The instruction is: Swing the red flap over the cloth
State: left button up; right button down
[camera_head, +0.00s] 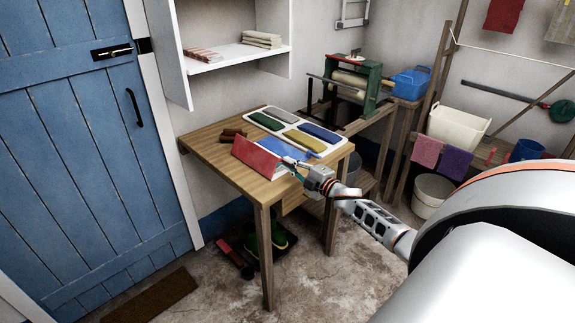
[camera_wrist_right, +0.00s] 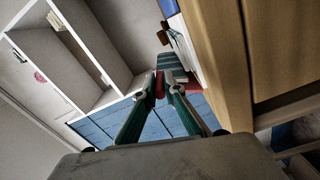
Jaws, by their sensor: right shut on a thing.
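The red flap (camera_head: 257,157) stands tilted up at the front edge of the wooden table, like one leaf of a folding board. A blue surface (camera_head: 298,148) shows behind it; I cannot tell whether this is the cloth or another leaf of the board. My right gripper (camera_head: 292,163) is at the right end of the flap and shut on its edge. In the right wrist view, the gripper (camera_wrist_right: 165,88) has its fingers close together, with red of the flap (camera_wrist_right: 193,86) beside the tips. My left gripper is not in view.
The wooden table (camera_head: 225,170) also bears a white tray (camera_head: 325,128) with several coloured pads and some brown blocks (camera_head: 232,134). A green mangle (camera_head: 352,78) stands behind. A white shelf (camera_head: 222,62) hangs above the table, and a blue door (camera_head: 80,120) is at left.

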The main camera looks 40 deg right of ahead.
jog(key=shift+d+f, duration=0.1)
jog(key=shift+d, duration=0.05)
dwell(0.4)
jog(key=c, duration=2.1)
grip_release()
jog(key=shift+c, duration=0.2)
jog(key=s, duration=1.2)
jog(key=shift+d, duration=0.45)
